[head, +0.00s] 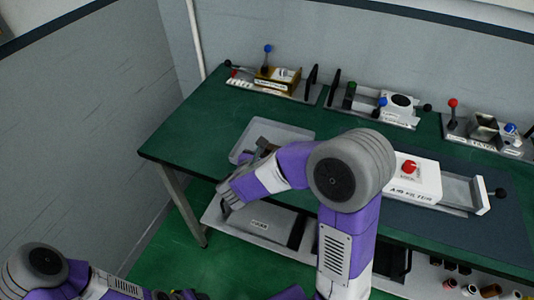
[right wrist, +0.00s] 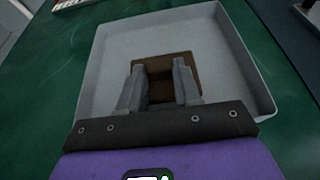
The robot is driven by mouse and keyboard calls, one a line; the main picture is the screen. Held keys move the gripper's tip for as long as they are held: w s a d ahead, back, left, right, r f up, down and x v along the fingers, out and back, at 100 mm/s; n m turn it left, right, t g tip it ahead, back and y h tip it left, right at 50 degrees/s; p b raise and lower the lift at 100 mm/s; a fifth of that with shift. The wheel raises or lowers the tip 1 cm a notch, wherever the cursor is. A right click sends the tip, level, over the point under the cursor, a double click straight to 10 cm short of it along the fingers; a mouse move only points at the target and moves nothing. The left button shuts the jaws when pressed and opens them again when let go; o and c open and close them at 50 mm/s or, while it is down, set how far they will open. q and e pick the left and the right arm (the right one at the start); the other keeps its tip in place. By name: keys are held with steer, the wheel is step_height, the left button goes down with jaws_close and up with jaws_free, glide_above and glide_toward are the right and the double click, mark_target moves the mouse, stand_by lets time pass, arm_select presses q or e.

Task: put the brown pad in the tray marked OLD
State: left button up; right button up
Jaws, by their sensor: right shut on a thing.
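The brown pad (right wrist: 180,63) is a small dark brown square in the right wrist view, between and beyond my gripper's fingers. My right gripper (right wrist: 158,70) is shut on it, inside the outline of a light grey shallow tray (right wrist: 112,45). I cannot tell whether the pad touches the tray floor. In the head view the tray (head: 290,132) lies at the left part of the green bench, with my right gripper (head: 262,148) over it, mostly hiding the pad. No OLD mark on the tray is readable. My left arm is low at the left; its gripper is not clearly in view.
Fixtures with coloured knobs stand along the back: a brass block unit (head: 277,80), a slide unit (head: 400,101) and a third unit (head: 487,127). A white box with a red knob (head: 409,167) stands right of my arm. A labelled grey case (head: 265,222) lies on a lower shelf.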

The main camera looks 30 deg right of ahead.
steer(key=shift+f, duration=0.15)
steer(key=o, duration=1)
steer(key=shift+r, duration=0.25)
steer(key=p+v, duration=0.2)
steer(key=v, duration=0.9)
steer(key=shift+w+p, duration=0.1)
steer(key=shift+p, duration=0.3)
steer(key=shift+s+a+r, duration=0.2)
steer(key=shift+s+a, duration=0.15)
steer(key=shift+s, duration=0.05)
